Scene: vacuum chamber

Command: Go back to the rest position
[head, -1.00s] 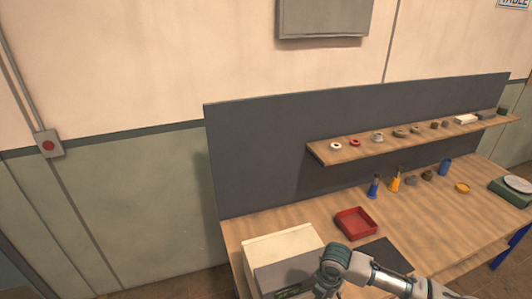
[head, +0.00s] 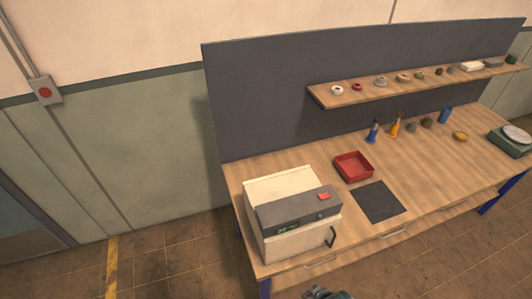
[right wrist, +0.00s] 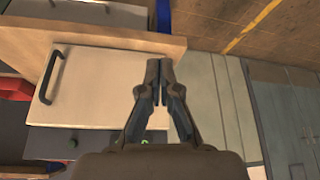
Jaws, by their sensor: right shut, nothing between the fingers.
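The vacuum chamber (head: 290,215), a cream box with a dark grey control strip and a black door handle, stands at the left front of the workbench, its door shut. My right gripper (right wrist: 160,68) is shut and empty in the right wrist view. The chamber's pale door (right wrist: 90,85) and handle appear behind and left of the fingers there, with no visible contact. A small dark part of my arm shows at the bottom edge of the head view, below the bench front. My left gripper is in neither view.
On the workbench (head: 300,165) are a red tray (head: 353,167), a black mat (head: 380,202), blue and orange bottles and a green scale (head: 512,140). A shelf (head: 420,83) with several small parts runs above. Floor left of the bench is clear.

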